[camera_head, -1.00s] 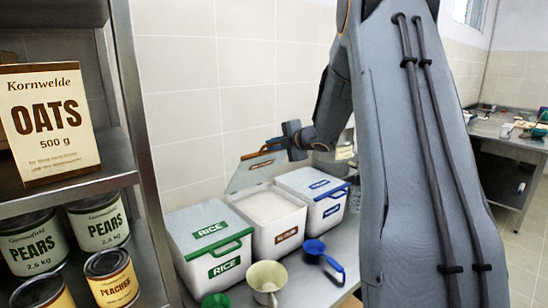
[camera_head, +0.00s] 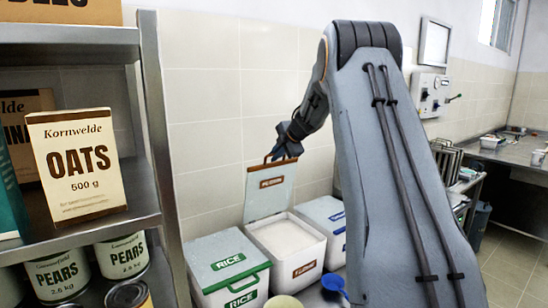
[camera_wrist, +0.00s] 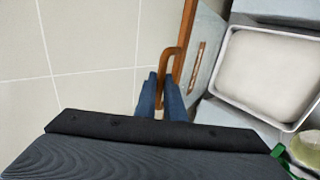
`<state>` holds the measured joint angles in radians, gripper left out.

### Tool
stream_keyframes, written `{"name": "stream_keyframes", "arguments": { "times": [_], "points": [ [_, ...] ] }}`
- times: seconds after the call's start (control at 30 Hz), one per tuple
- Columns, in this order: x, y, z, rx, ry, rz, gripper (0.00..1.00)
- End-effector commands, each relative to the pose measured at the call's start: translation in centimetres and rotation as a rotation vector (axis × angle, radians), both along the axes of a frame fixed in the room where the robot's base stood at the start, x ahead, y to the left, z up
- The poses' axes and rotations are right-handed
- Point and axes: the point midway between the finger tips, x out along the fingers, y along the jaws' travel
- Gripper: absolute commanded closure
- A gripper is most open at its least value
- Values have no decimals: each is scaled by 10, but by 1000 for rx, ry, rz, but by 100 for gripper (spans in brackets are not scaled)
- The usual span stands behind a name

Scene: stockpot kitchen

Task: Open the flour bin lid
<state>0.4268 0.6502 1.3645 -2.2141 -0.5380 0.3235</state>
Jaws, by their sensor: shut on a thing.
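The flour bin (camera_head: 309,266) is a white bin with a brown label, between two other bins. Its grey lid (camera_head: 257,203) stands up steeply at the back, with a brown label and a brown handle along its raised edge. White contents (camera_head: 285,236) show inside the bin. My gripper (camera_head: 288,150) is at the top of the lid, by the handle. In the wrist view my gripper (camera_wrist: 161,92) has its two fingers closed around the brown handle (camera_wrist: 170,62), and the open bin (camera_wrist: 268,70) is at the right.
The rice bin (camera_head: 225,265) with a green-labelled closed lid stands to the left. A blue-labelled bin (camera_head: 333,217) stands to the right. A cream jug (camera_head: 283,301) and a blue scoop (camera_head: 334,287) are in front. A steel shelf (camera_head: 160,150) with oats and cans is at the left. The tiled wall is behind.

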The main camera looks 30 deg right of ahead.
Motion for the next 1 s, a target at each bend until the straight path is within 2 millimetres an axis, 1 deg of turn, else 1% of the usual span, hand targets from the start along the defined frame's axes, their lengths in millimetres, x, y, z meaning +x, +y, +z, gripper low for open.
{"name": "stream_keyframes", "arguments": {
  "times": [0.03,0.3,0.8,0.83,0.9,0.93,1.0],
  "points": [
    [0,2,-7,0,21,5,100],
    [5,5,-6,-6,62,8,100],
    [7,12,-7,-7,70,16,100],
    [7,12,-7,-7,70,16,88],
    [7,12,-7,-6,71,16,76],
    [7,12,-7,-6,71,16,72],
    [7,12,-7,-6,71,16,72]
  ]
}}
